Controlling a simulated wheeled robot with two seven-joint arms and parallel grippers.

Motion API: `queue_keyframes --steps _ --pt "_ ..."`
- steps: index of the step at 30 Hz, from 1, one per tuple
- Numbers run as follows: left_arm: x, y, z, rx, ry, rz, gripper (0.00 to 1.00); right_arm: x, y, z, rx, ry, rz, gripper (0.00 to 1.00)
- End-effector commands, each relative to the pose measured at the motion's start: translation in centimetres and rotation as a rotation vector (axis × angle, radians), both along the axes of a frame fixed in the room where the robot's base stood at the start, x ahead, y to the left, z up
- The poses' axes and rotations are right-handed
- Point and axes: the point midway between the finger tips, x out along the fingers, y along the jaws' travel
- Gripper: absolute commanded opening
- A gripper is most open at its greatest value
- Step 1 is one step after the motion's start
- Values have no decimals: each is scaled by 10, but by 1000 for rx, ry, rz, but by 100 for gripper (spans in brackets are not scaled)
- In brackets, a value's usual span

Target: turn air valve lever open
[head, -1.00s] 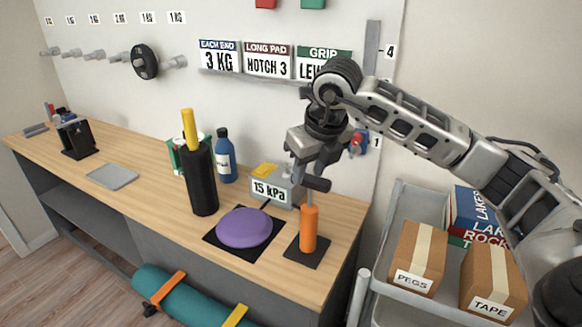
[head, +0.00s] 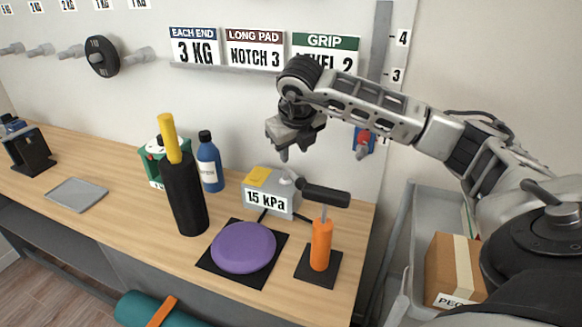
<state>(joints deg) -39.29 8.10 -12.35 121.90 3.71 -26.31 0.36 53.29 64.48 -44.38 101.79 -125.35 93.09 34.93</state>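The grey box marked 15 kPa (head: 268,205) stands on the wooden bench behind the purple cushion (head: 243,247). It has a yellow patch on top and a small grey fitting (head: 285,177) at its right end. A black cylindrical handle (head: 325,196) lies roughly level just right of that fitting, above the orange upright grip (head: 321,245). My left gripper is out of view.
A black cylinder with a yellow top (head: 183,190) and a blue bottle (head: 209,162) stand left of the box. A red and blue fitting (head: 364,141) is on the wall to the right. A trolley with a cardboard box (head: 455,270) stands right of the bench.

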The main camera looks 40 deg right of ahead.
Motion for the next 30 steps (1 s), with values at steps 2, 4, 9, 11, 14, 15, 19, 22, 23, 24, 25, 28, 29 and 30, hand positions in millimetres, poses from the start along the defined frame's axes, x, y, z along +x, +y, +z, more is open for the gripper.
queue_keyframes --steps 2,4,9,11,14,15,19,22,23,24,25,28,29,30 --pt "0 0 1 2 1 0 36 6 -4 -17 1 4 -1 35" --pt "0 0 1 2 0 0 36 11 -8 -31 1 5 0 35" --pt "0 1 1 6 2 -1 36 21 -16 -59 0 3 -1 35" --pt "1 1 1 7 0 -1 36 25 -18 -66 0 1 0 35" --pt "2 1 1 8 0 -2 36 28 -20 -75 1 1 1 35" --pt "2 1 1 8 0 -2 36 29 -21 -77 1 1 1 35" --pt "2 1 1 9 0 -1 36 30 -22 -81 -1 -1 1 35" --pt "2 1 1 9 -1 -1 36 30 -22 -81 -1 -1 1 35" --pt "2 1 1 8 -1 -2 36 30 -22 -81 -1 -1 1 35" --pt "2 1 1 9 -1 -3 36 30 -22 -81 -1 -1 1 35" --pt "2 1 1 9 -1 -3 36 30 -22 -81 -1 -1 1 35" --pt "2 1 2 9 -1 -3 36 30 -22 -81 -1 -1 1 16" --pt "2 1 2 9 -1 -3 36 30 -22 -81 -1 -1 1 7" --pt "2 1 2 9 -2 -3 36 30 -22 -81 -1 -1 1 0"
